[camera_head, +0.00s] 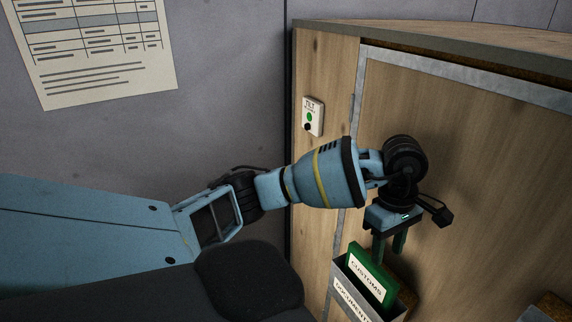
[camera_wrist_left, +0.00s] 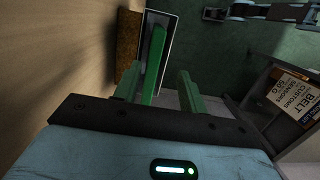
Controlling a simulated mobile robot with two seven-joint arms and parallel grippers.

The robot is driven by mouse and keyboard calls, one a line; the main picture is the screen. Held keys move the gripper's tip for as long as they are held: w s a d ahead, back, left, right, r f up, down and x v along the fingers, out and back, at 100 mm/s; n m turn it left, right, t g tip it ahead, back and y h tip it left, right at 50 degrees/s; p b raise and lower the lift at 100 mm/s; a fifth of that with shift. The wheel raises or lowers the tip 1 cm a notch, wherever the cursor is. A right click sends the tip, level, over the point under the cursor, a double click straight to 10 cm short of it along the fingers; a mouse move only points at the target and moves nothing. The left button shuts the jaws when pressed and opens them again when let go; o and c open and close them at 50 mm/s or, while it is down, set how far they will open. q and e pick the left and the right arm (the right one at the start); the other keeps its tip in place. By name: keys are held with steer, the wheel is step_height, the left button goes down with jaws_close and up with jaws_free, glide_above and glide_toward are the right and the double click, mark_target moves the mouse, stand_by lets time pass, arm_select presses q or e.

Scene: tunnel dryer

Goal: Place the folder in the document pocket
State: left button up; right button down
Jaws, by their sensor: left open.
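The green folder (camera_head: 372,272), labelled CUSTOMS, stands in the grey document pocket (camera_head: 345,297) on the wooden face, its upper part above the rim. My left gripper (camera_head: 389,252) is just above and behind the folder, fingers pointing down. In the left wrist view, the gripper (camera_wrist_left: 160,92) is open, and the folder (camera_wrist_left: 153,62) shows as a narrow green strip between the spread fingers, nearer the left one. The pocket (camera_wrist_left: 173,40) shows as a pale-rimmed frame around it. The folder's lower part is hidden inside the pocket. My right gripper is not in view.
A small TILT panel (camera_head: 313,117) with a green and a black button is on the wooden face. A printed sheet (camera_head: 90,50) hangs on the grey wall. In the left wrist view, a box with a BELT label (camera_wrist_left: 288,92) stands at the right.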

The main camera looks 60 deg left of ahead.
arm_select(q)
steer(key=s+d+f+n+h, duration=0.1)
steer(key=s+d+n+h, duration=0.2)
steer(key=d+h, duration=0.3)
steer(key=s+d+f+n+g+h, duration=0.15)
steer(key=s+d+h, duration=0.25)
steer(key=d, duration=0.5)
steer(key=s+d+f+n+h, duration=0.2)
steer(key=s+d+n+h, duration=0.15)
steer(key=d+h, duration=0.3)
steer(key=s+a+f+n+t+y, duration=0.1)
steer(key=a+f+n+t+y, duration=0.35)
steer(key=n, duration=0.75)
steer(key=s+a+f+n+t+y, duration=0.1)
steer(key=a+f+n+t+y, duration=0.15)
steer(key=f+n+t, duration=0.6)
steer(key=a+f+n+t+y, duration=0.2)
steer(key=n+t+y, duration=0.25)
steer(key=n, duration=1.05)
steer(key=s+a+f+n+g+y, duration=0.2)
steer(key=s+f+n, duration=0.3)
steer(key=s, duration=0.4)
steer(key=s+a+f+n+g+y, duration=0.2)
steer(key=s+a+f+n+g, duration=0.1)
steer(key=s+f, duration=0.5)
steer(key=s+n+g, duration=0.1)
steer(key=g, duration=0.1)
steer(key=shift+s+a+f+n+g, duration=0.25)
steer(key=shift+s+f+n+g, duration=0.05)
steer(key=shift+n, duration=0.05)
